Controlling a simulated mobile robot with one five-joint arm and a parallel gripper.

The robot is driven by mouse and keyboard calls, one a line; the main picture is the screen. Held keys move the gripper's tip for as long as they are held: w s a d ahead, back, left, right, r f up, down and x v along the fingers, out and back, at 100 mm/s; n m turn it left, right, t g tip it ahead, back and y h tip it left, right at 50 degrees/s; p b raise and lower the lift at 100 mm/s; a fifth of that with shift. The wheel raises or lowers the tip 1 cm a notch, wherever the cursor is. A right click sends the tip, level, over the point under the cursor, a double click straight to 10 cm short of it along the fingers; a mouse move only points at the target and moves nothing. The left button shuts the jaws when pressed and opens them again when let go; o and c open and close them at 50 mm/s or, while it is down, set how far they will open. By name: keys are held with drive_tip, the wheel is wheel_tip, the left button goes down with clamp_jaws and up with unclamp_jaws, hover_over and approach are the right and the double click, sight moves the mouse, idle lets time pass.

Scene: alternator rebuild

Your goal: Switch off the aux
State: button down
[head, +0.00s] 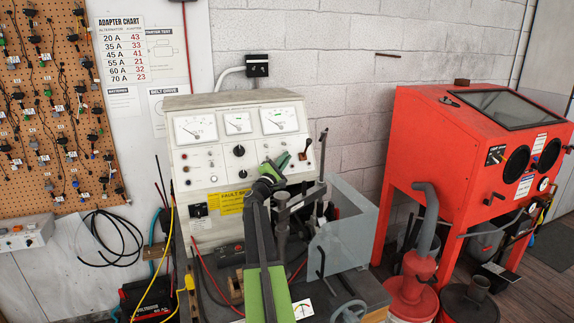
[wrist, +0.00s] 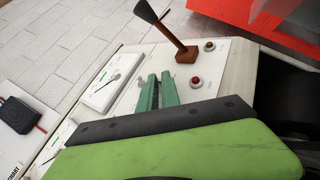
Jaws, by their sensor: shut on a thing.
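The test bench's cream front panel (head: 205,165) has meters, small switches and lamps. I cannot read an aux label in either view. My gripper (head: 281,162) has green fingers and is at the right part of the panel, below the right meter. In the wrist view my gripper (wrist: 159,91) has its two fingers close together against the panel face. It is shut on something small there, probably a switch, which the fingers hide. Its position, up or down, cannot be seen.
A black knob (head: 239,150) is left of my gripper.

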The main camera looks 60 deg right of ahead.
drive_tip(key=shift+w+m, duration=0.1)
drive_tip(key=shift+m, duration=0.2)
drive_tip(key=c, duration=1.8)
unclamp_jaws()
drive_tip(key=shift+a, duration=0.15)
drive_tip(key=b+v, duration=0.6)
drive_tip(key=v, duration=1.1)
drive_tip(key=shift+f, duration=0.25)
drive_tip(key=shift+w+a, duration=0.1)
